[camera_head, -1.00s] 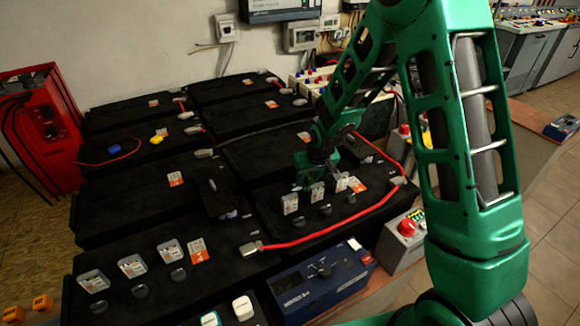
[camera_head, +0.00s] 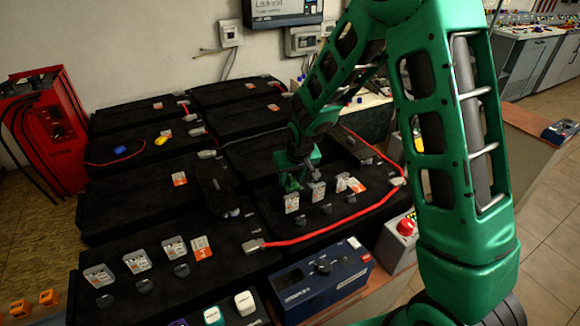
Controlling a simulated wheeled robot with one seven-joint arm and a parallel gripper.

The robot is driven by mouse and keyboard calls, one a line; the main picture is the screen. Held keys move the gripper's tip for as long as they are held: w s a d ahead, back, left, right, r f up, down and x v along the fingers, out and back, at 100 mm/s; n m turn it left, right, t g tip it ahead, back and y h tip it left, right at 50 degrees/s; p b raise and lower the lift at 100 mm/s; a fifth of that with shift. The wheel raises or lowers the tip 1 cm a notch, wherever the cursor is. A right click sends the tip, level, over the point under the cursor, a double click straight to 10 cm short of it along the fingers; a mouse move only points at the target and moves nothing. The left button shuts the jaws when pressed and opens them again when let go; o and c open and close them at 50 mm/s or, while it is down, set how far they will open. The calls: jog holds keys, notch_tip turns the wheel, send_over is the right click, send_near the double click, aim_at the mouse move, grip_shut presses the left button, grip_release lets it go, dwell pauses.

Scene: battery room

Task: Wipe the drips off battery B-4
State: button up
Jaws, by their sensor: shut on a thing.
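My gripper (camera_head: 291,184) is low over the black battery (camera_head: 270,222) at the right of the middle. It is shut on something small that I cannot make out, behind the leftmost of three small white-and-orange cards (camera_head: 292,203). Black round caps (camera_head: 326,209) stand in front of these cards. An orange label (camera_head: 356,186) lies at the right end of the row. I cannot read which battery is B-4. No drips can be made out on the dark tops.
A red cable (camera_head: 325,230) runs along this battery's front edge. A dark upright piece (camera_head: 214,188) stands to the left. A blue meter box (camera_head: 322,279) and a grey box with a red button (camera_head: 404,232) stand in front. A red charger (camera_head: 45,128) is at the far left.

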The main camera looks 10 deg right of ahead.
aim_at(292, 177)
jog(key=shift+d+r, duration=0.15)
jog(key=shift+r, duration=2.45)
